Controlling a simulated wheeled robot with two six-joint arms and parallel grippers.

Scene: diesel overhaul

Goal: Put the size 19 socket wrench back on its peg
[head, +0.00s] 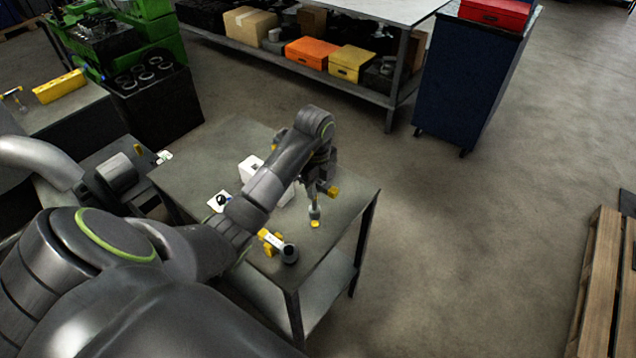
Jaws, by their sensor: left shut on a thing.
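My left gripper (318,178) reaches over the grey table, pointing down. It is shut on what looks like the socket wrench (314,200), whose slim shaft hangs roughly upright with a paler lower end. A yellow piece (315,224) is at the bottom of the shaft; I cannot tell if they touch. Another yellow part (333,192) shows beside the gripper. Nearer the front of the table is a yellow holder with a white label (270,239) and a dark round piece (290,254) next to it. The size marking is too small to read. My arm hides part of the table. My right gripper is not in view.
The grey table (215,160) also bears a white box (250,167) and a white card with a dark round item (219,201). Behind are a shelf bench (395,10) with orange and yellow boxes and a blue cabinet (465,75). The floor to the right is clear up to a wooden pallet (600,270).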

